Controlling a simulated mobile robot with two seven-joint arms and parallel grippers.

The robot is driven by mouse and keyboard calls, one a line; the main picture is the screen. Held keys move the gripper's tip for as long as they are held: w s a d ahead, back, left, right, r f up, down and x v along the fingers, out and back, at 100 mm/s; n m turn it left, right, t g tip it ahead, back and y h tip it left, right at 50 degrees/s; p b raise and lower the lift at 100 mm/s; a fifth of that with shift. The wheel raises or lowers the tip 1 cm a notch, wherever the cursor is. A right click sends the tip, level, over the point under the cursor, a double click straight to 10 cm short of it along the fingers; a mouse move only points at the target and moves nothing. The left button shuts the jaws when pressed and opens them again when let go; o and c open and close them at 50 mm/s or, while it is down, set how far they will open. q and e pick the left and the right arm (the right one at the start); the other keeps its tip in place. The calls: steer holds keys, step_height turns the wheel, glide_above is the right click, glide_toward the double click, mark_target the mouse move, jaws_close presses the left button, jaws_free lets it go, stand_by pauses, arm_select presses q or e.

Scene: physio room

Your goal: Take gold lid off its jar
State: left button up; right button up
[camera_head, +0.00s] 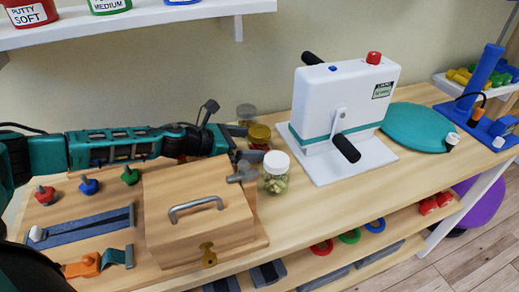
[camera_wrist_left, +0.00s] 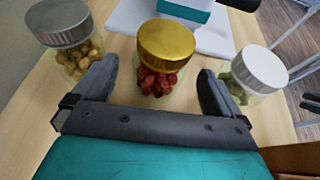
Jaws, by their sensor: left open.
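The gold lid (camera_wrist_left: 166,44) sits on a clear jar of red pieces (camera_wrist_left: 157,83) in the left wrist view. In the head view the gold lid (camera_head: 259,131) shows just past my left gripper, and most of its jar is hidden. My left gripper (camera_wrist_left: 153,90) is open, with one dark finger on each side of the gold-lidded jar. I see gaps between the fingers and the jar, and the lid stands above the fingers in the wrist picture. In the head view my left gripper (camera_head: 244,150) reaches in from the left. My right gripper is not in view.
A white-lidded jar (camera_head: 275,172) stands close in front, and a grey-lidded jar (camera_wrist_left: 62,32) stands on the other side. A wooden box with a handle (camera_head: 196,220) is near my left arm. A white crank machine (camera_head: 346,105) stands to the right on the table.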

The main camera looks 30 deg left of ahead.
mark_target(260, 143)
arm_select(q)
steer(key=x, duration=0.4)
steer(key=shift+w, duration=0.1)
steer(key=shift+c, duration=0.3)
steer(key=c, duration=1.2)
